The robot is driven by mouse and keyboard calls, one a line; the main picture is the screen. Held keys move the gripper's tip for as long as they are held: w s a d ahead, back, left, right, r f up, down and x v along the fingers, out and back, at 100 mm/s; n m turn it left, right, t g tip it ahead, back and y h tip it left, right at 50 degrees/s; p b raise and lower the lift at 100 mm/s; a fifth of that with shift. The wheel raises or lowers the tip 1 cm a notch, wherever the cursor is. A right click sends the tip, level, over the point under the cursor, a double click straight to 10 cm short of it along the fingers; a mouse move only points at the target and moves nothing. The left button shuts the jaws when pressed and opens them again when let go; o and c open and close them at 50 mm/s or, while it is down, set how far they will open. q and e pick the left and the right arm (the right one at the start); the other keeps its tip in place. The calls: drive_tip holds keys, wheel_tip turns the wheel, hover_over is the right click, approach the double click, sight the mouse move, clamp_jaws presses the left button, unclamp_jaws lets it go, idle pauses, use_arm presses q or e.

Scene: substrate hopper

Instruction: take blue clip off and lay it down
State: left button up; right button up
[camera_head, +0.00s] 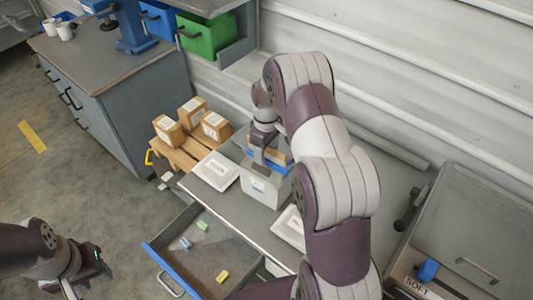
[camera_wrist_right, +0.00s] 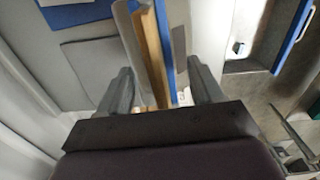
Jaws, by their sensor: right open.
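A bag or box with a white lower front (camera_head: 262,187) stands on the worktop, with a tan upper edge. A blue strip, seemingly the blue clip (camera_head: 282,167), runs along that edge; it also shows in the right wrist view (camera_wrist_right: 162,40). My right gripper (camera_wrist_right: 160,85) is open, its fingers on either side of the tan edge and blue strip with gaps visible. Its fingertips are partly hidden by my arm in the head view. My left gripper (camera_head: 92,268) is low at the left, away from the worktop; its jaw opening is unclear.
An open drawer (camera_head: 160,258) holds a green clip (camera_head: 202,226), a grey-blue piece (camera_head: 185,243) and a yellow clip (camera_head: 222,277). White packets lie on the worktop, one at left (camera_head: 215,171). Cartons (camera_head: 192,112) stand behind. A bin marked SOFT (camera_head: 455,235) is at right, with a blue block (camera_head: 428,270).

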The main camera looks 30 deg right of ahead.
drive_tip(key=shift+f, duration=0.5)
drive_tip(key=shift+w+f, duration=0.1)
drive_tip(key=shift+f, duration=0.3)
drive_tip(key=shift+r, duration=0.1)
drive_tip(key=c, duration=1.1)
drive_tip(key=shift+r, duration=0.2)
drive_tip(key=shift+c, duration=0.2)
wheel_tip(320, 180, up, 10)
drive_tip(key=b, duration=0.2)
drive_tip(key=shift+f+b, duration=0.25)
drive_tip(key=shift+b, duration=0.05)
drive_tip(key=shift+r+p, duration=0.85)
wheel_tip(320, 180, up, 5)
drive_tip(key=p, duration=0.5)
drive_tip(key=shift+r, duration=0.2)
